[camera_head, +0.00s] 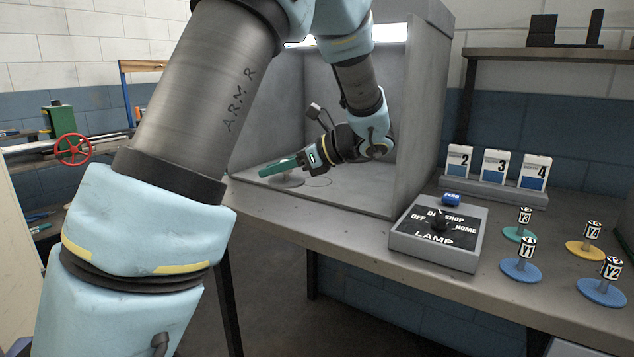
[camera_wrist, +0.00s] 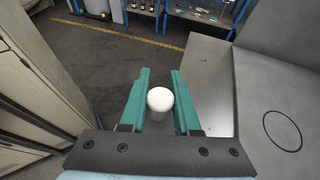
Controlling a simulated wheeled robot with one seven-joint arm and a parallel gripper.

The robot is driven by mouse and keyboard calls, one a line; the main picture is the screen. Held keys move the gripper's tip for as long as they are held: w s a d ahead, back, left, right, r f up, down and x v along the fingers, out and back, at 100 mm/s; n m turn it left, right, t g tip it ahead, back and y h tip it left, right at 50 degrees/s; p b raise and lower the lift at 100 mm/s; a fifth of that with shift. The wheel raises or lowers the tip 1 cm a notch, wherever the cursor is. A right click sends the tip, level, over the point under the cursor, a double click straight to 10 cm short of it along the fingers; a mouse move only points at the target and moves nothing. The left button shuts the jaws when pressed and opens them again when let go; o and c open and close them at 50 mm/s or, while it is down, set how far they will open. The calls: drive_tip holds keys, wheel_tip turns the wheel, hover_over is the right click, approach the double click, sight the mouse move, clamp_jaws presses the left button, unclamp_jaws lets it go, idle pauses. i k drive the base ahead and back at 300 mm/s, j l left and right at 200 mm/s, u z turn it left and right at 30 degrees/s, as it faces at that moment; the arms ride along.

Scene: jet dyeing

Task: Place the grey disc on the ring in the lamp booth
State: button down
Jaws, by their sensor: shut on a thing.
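In the wrist view my gripper (camera_wrist: 160,85) is shut on the disc's upright post, whose white round top (camera_wrist: 159,99) shows between the fingers. The ring (camera_head: 318,182) is a thin dark circle on the booth floor, right of the disc. It is empty in the wrist view (camera_wrist: 283,131). I cannot tell whether the disc touches the floor.
The booth floor around the ring is clear.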

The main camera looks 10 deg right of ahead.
sight(316, 181)
drive_tip(key=i+l, duration=0.65)
drive_tip(key=i, duration=0.25)
